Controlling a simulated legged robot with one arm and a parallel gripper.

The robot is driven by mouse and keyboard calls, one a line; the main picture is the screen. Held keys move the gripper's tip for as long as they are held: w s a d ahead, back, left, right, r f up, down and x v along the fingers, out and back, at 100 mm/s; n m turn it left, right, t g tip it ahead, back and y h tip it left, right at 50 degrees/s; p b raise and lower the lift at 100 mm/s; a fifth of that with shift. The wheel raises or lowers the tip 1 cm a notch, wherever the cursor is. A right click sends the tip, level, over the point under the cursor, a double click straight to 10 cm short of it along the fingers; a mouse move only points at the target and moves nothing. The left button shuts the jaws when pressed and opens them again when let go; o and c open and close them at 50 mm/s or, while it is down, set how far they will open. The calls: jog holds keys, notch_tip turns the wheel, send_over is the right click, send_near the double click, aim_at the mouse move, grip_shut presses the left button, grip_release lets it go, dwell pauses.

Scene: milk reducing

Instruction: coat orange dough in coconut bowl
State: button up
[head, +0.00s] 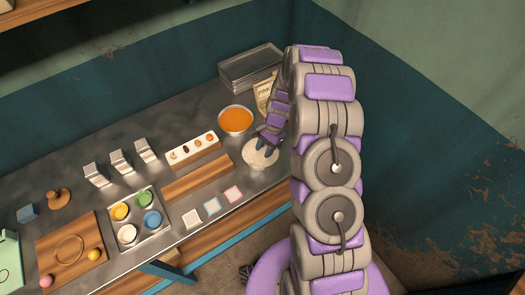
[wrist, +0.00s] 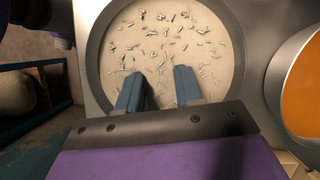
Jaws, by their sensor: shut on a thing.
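The coconut bowl (head: 262,153) stands near the front edge of the metal table, full of white flakes. In the wrist view, its pale contents with flakes (wrist: 160,45) fill the top middle. My gripper (head: 264,147) points down into this bowl. Its two blue fingertips (wrist: 160,90) are in or just over the flakes, with a gap between them. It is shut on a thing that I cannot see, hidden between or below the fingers. No ball of orange dough shows in the bowl. A yellow-orange ball (head: 94,254) and a pink ball (head: 46,281) lie on the wooden board.
A bowl of orange liquid (head: 236,120) stands just behind, close to my gripper; it also shows in the wrist view (wrist: 303,95). A metal box (head: 250,68) stands behind.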

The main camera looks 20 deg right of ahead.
jog(key=shift+w+a+p, duration=0.15)
jog(key=shift+w+p, duration=0.2)
jog(key=shift+p, duration=0.15)
jog(key=shift+a, duration=0.35)
jog(key=shift+s+a+p, duration=0.15)
jog(key=shift+a+p, duration=0.05)
jog(key=shift+p, duration=0.25)
jog(key=shift+s+d+p, duration=0.2)
jog(key=shift+s+p, duration=0.15)
jog(key=shift+s, duration=0.05)
jog(key=shift+d, duration=0.25)
jog(key=shift+w+d+p, duration=0.2)
jog(key=shift+d+p, duration=0.05)
jog(key=shift+p, duration=0.2)
jog(key=shift+w+a, duration=0.1)
jog(key=shift+w, duration=0.15)
jog(key=shift+w+a+p, duration=0.15)
jog(key=shift+a+p, duration=0.15)
jog(key=shift+p, duration=0.2)
jog(key=shift+s+a, duration=0.2)
jog(key=shift+a, duration=0.05)
